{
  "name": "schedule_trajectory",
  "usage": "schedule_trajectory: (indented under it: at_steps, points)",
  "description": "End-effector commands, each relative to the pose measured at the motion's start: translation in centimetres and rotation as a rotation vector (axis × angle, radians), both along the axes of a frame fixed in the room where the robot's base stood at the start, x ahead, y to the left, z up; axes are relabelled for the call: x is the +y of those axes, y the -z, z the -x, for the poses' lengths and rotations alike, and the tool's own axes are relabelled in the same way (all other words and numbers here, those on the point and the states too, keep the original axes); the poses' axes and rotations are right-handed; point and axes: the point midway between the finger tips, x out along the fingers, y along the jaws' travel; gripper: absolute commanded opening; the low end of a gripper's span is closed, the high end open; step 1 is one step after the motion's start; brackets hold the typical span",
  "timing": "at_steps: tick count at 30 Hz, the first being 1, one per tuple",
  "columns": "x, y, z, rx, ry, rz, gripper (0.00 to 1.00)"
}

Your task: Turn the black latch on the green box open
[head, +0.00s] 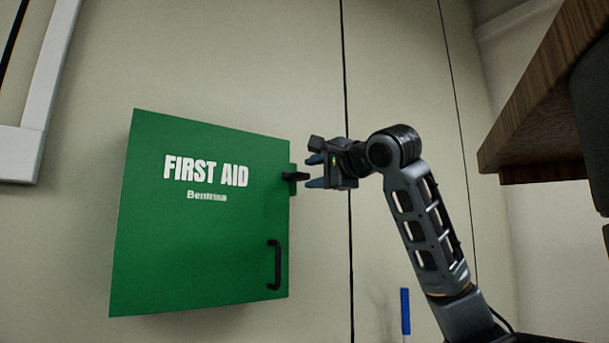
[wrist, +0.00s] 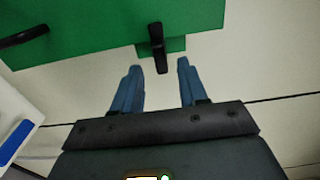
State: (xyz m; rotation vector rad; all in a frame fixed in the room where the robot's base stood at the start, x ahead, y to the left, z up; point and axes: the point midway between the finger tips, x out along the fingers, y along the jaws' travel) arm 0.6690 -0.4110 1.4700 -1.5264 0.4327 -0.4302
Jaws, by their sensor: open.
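The green first aid box (head: 190,245) is fixed to the wall and its door looks closed. The black latch (head: 296,176) sticks out from its right edge, above the black handle (head: 275,265). My gripper (head: 313,172) is open just right of the latch, fingers pointing left toward it. In the wrist view the latch (wrist: 157,46) lies ahead, roughly between the two blue fingertips (wrist: 160,66) of my gripper, its near end about level with them. I see no finger touching it. The box (wrist: 90,40) and the handle (wrist: 24,37) also show there.
A brown wooden shelf or tabletop edge (head: 540,110) juts in at the upper right. A white frame (head: 45,90) is on the wall at the left. A blue-topped object (head: 405,310) stands low near my arm. The wall around the latch is clear.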

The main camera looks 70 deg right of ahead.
Motion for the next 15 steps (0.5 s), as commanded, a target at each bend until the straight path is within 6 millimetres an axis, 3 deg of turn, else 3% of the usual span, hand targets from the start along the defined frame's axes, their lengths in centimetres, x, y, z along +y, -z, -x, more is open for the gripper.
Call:
schedule_trajectory:
  at_steps: [6, 15]
  points:
    - [-1.6, -0.1, -2.5, 0.001, 0.000, -0.001, 0.43]
    - [-2.1, 0.0, -3.5, -0.001, 0.000, 0.002, 0.43]
